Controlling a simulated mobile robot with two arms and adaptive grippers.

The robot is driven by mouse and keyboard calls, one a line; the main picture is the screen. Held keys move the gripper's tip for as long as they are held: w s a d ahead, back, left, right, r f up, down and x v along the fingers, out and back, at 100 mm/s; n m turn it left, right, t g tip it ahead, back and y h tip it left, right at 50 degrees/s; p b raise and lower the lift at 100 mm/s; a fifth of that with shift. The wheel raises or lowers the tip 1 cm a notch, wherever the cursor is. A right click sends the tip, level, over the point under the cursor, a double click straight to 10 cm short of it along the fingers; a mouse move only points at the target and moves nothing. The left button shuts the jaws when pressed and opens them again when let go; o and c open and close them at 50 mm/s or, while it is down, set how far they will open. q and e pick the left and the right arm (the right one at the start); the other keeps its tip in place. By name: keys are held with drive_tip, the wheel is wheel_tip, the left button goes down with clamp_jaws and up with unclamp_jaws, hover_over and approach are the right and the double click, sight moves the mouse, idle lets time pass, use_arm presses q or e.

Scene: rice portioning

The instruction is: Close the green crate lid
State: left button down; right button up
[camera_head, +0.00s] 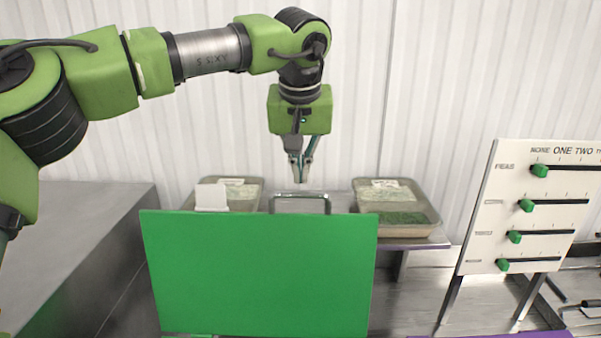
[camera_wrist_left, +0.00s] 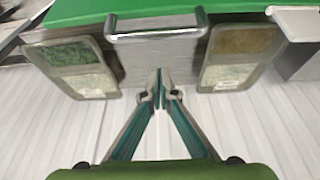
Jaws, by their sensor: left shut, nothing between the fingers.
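The green crate lid (camera_head: 258,275) stands raised as a large flat panel facing me in the head view; its edge also shows at the top of the left wrist view (camera_wrist_left: 200,8). A metal bar handle (camera_head: 300,198) shows just beyond the lid's top edge, and in the wrist view the handle (camera_wrist_left: 156,33) lies ahead of my fingers. My left gripper (camera_head: 299,180) is shut and empty, pointing down just above the handle and apart from it. In the wrist view its fingertips (camera_wrist_left: 160,88) are together. The crate's inside is hidden behind the lid. My right gripper is not in view.
Two trays of food stand behind the lid, a left tray (camera_head: 257,192) and a right tray (camera_head: 432,213). A white board with green sliders (camera_head: 488,205) stands at the right. A grey counter (camera_head: 75,245) is at the left. A corrugated white wall (camera_head: 450,80) closes the back.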

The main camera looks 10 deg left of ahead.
use_arm(q)
drive_tip(key=s, duration=0.2)
drive_tip(key=s+d+p, duration=0.1)
drive_tip(key=s, duration=0.1)
idle(0.3)
drive_tip(key=shift+s, duration=0.15)
